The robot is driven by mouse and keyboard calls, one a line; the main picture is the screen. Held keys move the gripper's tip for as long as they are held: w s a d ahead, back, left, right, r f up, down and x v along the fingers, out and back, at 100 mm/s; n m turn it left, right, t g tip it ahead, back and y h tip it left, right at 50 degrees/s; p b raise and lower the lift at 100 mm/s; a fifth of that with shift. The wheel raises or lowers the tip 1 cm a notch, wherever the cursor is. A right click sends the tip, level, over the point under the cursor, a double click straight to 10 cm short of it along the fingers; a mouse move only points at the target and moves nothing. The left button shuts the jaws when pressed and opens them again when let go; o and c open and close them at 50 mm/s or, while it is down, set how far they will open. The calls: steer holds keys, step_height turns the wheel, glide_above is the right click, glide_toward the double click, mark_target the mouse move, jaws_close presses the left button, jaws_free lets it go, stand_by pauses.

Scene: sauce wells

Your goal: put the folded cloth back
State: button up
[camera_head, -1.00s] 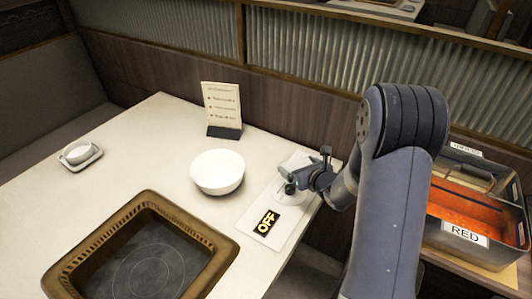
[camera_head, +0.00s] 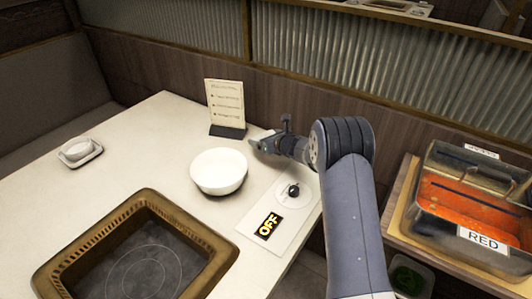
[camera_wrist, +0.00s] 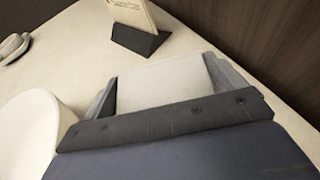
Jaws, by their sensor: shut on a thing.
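A pale folded cloth (camera_wrist: 160,84) lies between the two fingers of my gripper (camera_wrist: 165,85) in the wrist view, with a finger against each side. In the head view my gripper (camera_head: 268,143) is at the back right edge of the table (camera_head: 140,125), behind the white bowl (camera_head: 219,172) and right of the menu stand (camera_head: 226,105). The cloth cannot be made out there. I cannot tell whether it touches the table top.
A square grill (camera_head: 75,254) is set in the table. A small dish (camera_head: 79,151) stands left. A RED sauce container (camera_head: 484,240) is at right.

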steer(key=shift+f, duration=2.8)
steer(key=shift+f+b, duration=0.2)
steer(key=shift+b, duration=0.1)
steer(key=o, duration=0.8)
steer(key=shift+c, duration=0.2)
steer(key=shift+r, duration=0.2)
steer(key=shift+s+r, duration=0.1)
steer(key=b+v, duration=0.1)
steer(key=v, duration=1.1)
